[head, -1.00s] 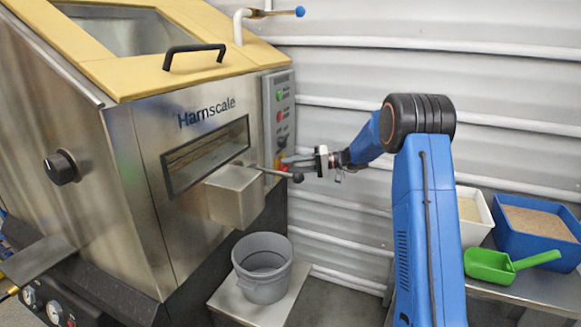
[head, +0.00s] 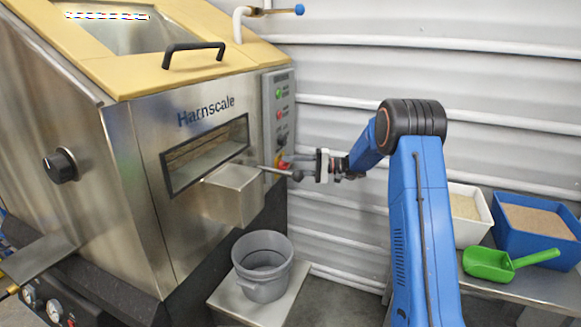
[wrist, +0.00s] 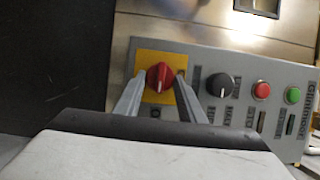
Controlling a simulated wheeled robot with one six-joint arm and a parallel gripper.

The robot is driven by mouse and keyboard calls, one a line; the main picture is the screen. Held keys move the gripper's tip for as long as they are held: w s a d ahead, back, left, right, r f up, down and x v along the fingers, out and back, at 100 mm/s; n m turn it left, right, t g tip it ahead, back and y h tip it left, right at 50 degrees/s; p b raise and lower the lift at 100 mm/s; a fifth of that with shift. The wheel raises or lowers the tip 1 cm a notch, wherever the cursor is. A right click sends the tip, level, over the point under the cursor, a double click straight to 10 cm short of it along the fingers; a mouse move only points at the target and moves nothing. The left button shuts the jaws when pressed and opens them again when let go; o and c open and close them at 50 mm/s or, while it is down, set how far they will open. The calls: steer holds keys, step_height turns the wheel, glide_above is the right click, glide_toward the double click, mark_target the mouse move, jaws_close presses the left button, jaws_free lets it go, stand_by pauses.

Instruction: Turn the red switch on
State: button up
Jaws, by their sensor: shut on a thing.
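The red switch (wrist: 159,77) is a rotary knob on a yellow plate (wrist: 148,56), set at one end of the grey control panel (wrist: 222,68). My gripper (wrist: 157,88) has one finger on each side of the knob and is shut on it. The knob's ridge runs roughly up and down in the wrist view, with a pale mark towards its lower end. In the head view my gripper (head: 288,160) reaches the low end of the panel, and the red switch (head: 280,165) is partly hidden by the fingers.
A dark knob (wrist: 220,85), a red button (wrist: 261,90) and a green button (wrist: 293,95) sit farther along the panel. A ball-ended lever (head: 297,175) sticks out just below my gripper. A grey bucket (head: 263,286) stands under the spout (head: 233,190).

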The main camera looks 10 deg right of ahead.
steer(key=o, duration=1)
steer(key=shift+d, duration=0.2)
steer(key=v, duration=1.1)
steer(key=shift+d+f, duration=0.15)
steer(key=shift+d, duration=0.2)
steer(key=shift+s, duration=0.1)
